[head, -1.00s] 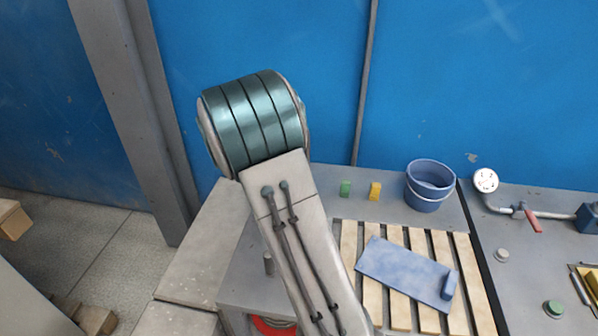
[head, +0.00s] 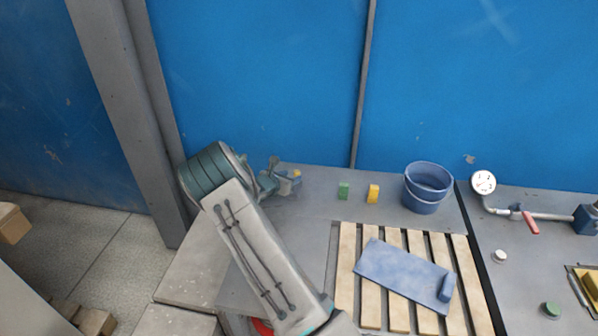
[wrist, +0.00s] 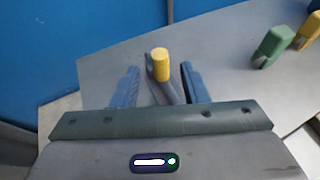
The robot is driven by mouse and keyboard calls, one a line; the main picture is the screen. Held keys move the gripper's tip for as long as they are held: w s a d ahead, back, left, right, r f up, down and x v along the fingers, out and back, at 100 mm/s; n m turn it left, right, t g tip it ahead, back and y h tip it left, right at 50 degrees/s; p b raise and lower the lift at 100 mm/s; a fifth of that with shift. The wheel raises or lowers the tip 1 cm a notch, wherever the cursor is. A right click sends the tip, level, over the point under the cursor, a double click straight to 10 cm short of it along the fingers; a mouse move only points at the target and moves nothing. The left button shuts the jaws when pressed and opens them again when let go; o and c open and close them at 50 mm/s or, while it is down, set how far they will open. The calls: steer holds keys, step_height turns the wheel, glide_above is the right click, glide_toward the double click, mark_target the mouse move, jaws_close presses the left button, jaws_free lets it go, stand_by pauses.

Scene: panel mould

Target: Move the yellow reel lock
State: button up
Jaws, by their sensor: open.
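A yellow cylindrical knob (wrist: 160,64) on a grey lever shows in the wrist view; I take it to be the yellow reel lock. In the head view it is a small yellow tip (head: 297,174) near the back left of the grey table. My gripper (head: 283,183) is at that spot, partly hidden by my arm. In the wrist view its two blue fingers are spread, one on each side of the lever, with clear gaps and the knob near the fingertips. I cannot tell exactly how deep the knob is between them.
A green block (head: 343,191) and a yellow block (head: 373,194) stand to the right, near a blue bucket (head: 427,188). A blue board (head: 403,274) lies on wooden slats (head: 346,250). A gauge with a pipe (head: 484,183) is further right. A blue wall (head: 270,80) rises behind the table.

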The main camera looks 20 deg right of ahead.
mark_target(295, 175)
steer(key=p+x, duration=0.1)
steer(key=x, duration=0.6)
steer(key=shift+c, duration=0.3)
jaws_close()
steer(key=shift+f, duration=0.1)
